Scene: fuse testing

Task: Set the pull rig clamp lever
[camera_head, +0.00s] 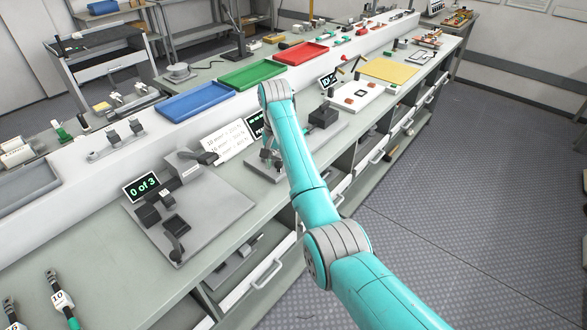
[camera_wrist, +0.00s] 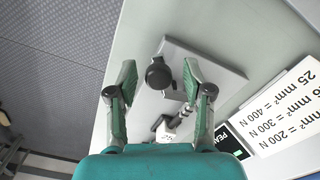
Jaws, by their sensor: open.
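In the wrist view my gripper (camera_wrist: 160,70) is open, its two green-padded fingers spread over a grey plate. A dark round knob (camera_wrist: 158,74), which looks like the clamp lever's end, shows between the fingertips; I cannot tell whether they touch it. A cable piece with a white tag (camera_wrist: 166,130) lies below it, between the fingers. My arm hides much of the rig and gripper there.
A white force card (camera_head: 228,140) stands beside the rig. Left of it is another grey plate (camera_head: 225,203) with a "0 of 3" display (camera_head: 142,187). Blue (camera_head: 195,103), green (camera_head: 252,72) and red (camera_head: 301,53) trays sit behind. Tagged cables (camera_head: 62,300) lie at front left.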

